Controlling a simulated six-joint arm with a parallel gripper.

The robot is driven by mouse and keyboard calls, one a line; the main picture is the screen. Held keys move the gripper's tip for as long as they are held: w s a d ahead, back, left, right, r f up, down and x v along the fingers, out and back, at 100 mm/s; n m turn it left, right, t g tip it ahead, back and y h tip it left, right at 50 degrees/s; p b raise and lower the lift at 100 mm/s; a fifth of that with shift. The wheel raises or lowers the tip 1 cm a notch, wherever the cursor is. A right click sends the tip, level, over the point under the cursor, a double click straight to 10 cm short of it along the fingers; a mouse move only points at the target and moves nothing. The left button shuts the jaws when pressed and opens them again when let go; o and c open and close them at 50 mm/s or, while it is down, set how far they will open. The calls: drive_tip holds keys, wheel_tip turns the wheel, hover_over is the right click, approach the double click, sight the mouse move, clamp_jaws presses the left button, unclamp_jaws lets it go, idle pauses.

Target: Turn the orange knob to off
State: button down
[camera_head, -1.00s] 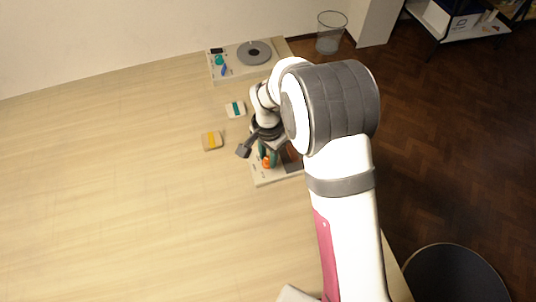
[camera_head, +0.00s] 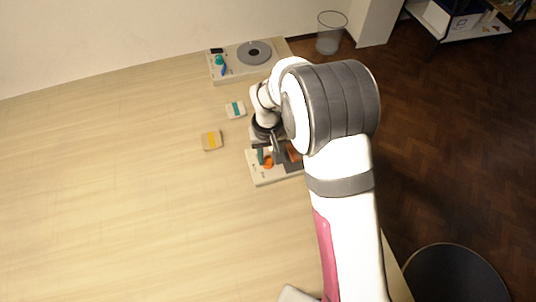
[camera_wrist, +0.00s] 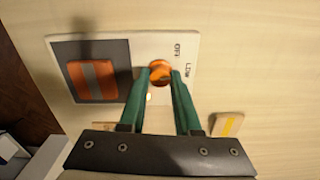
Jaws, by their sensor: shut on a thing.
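The orange knob (camera_wrist: 160,72) sits on a pale control panel (camera_wrist: 152,42) in the wrist view. The words OFF and LOW are printed beside it. My gripper (camera_wrist: 161,74) has its two green fingers on either side of the knob, shut on it. Which mark the knob points to cannot be told, as the fingers partly cover it. In the head view the orange knob (camera_head: 268,163) shows low at the front of the panel (camera_head: 262,179), with my gripper (camera_head: 266,158) over it; my arm hides the panel's right part.
An orange block with a grey stripe (camera_wrist: 93,80) lies on the panel's dark plate. A yellow-striped block (camera_head: 212,141) and a teal-striped block (camera_head: 236,110) lie nearby. A second panel with a grey disc (camera_head: 254,53) stands at the back. The table's left side is clear.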

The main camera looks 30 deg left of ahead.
sight(268, 159)
drive_tip(key=n, duration=0.5)
drive_tip(key=shift+n, duration=2.5)
drive_tip(key=c, duration=0.6)
unclamp_jaws()
wheel_tip(268, 159, up, 16)
drive_tip(key=shift+f, duration=0.1)
